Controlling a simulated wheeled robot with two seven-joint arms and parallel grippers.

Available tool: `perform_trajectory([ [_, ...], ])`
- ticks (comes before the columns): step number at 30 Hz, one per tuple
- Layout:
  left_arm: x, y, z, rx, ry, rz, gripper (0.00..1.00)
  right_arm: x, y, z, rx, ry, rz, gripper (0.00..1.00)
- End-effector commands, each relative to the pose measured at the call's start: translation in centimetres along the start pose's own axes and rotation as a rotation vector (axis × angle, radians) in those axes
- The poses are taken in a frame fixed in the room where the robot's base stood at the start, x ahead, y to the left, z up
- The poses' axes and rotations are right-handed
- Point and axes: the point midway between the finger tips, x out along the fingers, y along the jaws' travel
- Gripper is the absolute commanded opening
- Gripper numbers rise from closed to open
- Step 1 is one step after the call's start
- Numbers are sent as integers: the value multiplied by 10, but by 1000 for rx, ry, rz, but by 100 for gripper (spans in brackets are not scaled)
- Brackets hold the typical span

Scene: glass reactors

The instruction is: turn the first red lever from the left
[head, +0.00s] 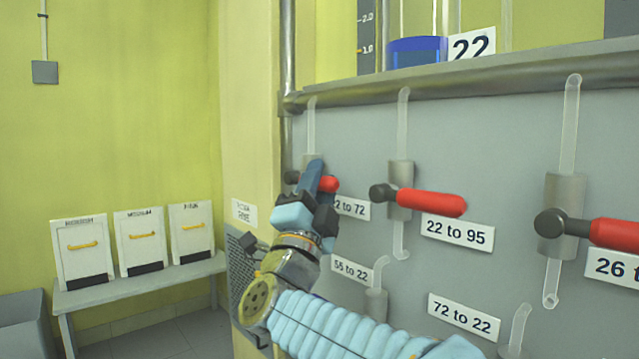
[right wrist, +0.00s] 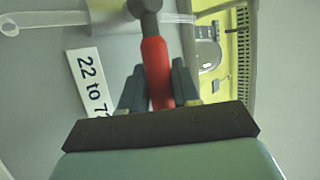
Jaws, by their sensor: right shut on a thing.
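The first red lever from the left (head: 329,184) sticks out sideways from its valve on the grey panel, beside a label ending "2 to 72". My right gripper (head: 314,180) is at this lever and covers part of it in the head view. In the right wrist view the red handle (right wrist: 157,72) lies between the two fingers of my right gripper (right wrist: 160,85), which is shut on it. The label beside it there reads "22 to 7", with its end hidden. My left gripper is not in view.
A second red lever (head: 430,203) by the label "22 to 95" and a third (head: 614,234) stand to the right on the panel. A metal rail (head: 450,84) runs above. White boxes (head: 82,256) stand on a bench (head: 140,285) at the left.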

Motion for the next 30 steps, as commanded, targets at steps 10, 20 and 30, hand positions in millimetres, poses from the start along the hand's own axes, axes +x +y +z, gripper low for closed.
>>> perform_trajectory([
  [10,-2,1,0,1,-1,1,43,2,-2,-1,-18,-21,9,0],
  [20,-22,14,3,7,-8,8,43,15,-15,-5,-142,-157,61,0],
  [30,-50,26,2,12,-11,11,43,27,-26,-3,-303,-329,126,0],
])
